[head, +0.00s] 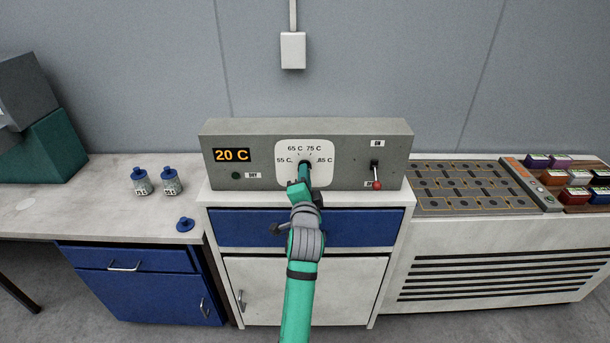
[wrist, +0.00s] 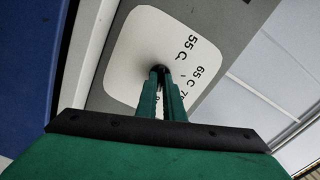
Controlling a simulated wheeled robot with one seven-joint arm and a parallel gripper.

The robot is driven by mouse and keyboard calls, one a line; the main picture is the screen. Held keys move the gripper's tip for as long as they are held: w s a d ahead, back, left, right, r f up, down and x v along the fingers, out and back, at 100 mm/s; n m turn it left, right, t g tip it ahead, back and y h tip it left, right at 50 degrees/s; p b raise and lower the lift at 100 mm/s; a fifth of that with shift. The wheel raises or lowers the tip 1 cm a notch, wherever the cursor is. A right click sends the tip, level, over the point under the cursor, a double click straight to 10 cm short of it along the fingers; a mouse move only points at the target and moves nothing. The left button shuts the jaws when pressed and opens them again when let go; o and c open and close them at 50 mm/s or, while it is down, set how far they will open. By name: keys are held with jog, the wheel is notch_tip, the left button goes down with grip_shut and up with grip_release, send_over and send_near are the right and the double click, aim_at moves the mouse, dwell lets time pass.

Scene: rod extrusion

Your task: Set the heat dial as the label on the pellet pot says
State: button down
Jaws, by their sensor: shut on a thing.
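The heat dial (head: 306,164) is a small dark knob on a white plate (head: 322,150) marked 55 C, 65 C, 75 C and 85 C. My gripper (head: 304,172) is shut on the dial and covers most of it. In the wrist view, the fingers (wrist: 162,78) close on the dark knob (wrist: 161,69) in front of the plate (wrist: 130,40). I cannot tell which mark the dial points to.
The grey control box (head: 225,134) shows 20 C on its display (head: 231,155). A rack of coloured blocks (head: 578,178) stands far right.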

jog(key=shift+f+m, duration=0.15)
jog(key=shift+m, duration=0.45)
jog(key=c, duration=1.9)
grip_release()
jog(key=shift+o, duration=0.2)
jog(key=s, duration=1.1)
